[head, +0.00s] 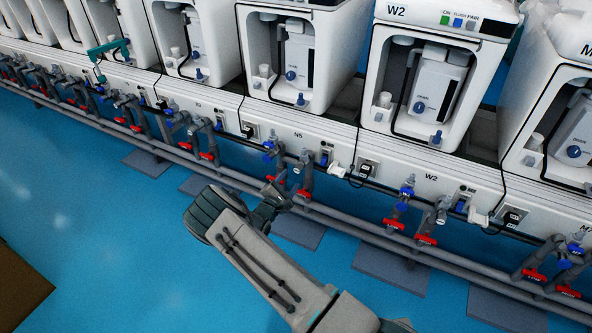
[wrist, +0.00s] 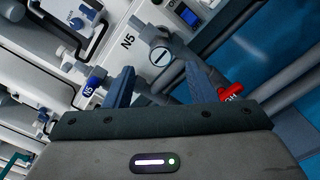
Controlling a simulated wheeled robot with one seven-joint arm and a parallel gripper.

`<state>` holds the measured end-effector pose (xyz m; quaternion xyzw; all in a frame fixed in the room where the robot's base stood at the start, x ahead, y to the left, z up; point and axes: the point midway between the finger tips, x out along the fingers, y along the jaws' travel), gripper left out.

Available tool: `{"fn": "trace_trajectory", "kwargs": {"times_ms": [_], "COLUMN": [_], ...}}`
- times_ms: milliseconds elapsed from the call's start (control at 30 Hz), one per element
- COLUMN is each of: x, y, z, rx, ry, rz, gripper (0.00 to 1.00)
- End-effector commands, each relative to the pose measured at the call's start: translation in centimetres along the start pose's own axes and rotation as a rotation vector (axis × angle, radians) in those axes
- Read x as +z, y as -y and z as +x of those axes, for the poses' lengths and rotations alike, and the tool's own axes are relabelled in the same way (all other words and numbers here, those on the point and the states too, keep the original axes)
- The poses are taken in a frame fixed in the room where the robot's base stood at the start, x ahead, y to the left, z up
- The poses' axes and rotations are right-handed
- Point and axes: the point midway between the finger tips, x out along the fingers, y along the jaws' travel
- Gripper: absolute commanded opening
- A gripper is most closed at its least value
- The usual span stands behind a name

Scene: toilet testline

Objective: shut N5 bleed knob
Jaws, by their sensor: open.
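The N5 label (head: 300,135) is on the white panel in the head view; the wrist view also shows it (wrist: 128,41). Below it stand N5 pipes with red handles (head: 303,193). In the wrist view a round grey cap with a slot-like mark (wrist: 161,56) faces me just beyond my fingertips. I cannot tell for sure whether this cap is the bleed knob. My gripper (wrist: 160,70) is open, its two blue fingers on either side of the cap's line; contact is not visible. In the head view my gripper (head: 280,190) hides part of the N5 pipes.
A red handle (wrist: 230,92) is close to the right finger in the wrist view. A blue valve (head: 269,150) is on the left N5 pipe. Grey pipes (head: 340,217) run along the floor line. W2 valves (head: 407,192) stand to the right. The blue floor (head: 120,235) is open at left.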

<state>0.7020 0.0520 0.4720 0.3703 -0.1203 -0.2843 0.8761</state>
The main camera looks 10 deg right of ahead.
Motion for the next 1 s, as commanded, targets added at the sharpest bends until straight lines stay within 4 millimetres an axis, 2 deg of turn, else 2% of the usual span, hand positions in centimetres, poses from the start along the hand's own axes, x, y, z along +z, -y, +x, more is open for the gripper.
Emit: {"fn": "trace_trajectory", "kwargs": {"times_ms": [100, 300, 867, 967, 1000], "x": [0.1, 0.0, 0.1, 1.4, 2.4], "y": [-0.1, 0.0, -0.1, -0.7, -1.1], "z": [-2.2, -4.0, -4.2, -3.9, -3.6], "rx": [0.001, 0.0, -0.002, -0.031, -0.054], "ry": [-0.002, 0.0, 0.001, 0.021, 0.035], "rz": [0.0, 0.0, 0.003, 0.021, 0.036], "gripper": [0.51, 0.51, 0.51, 0.51, 0.51]}}
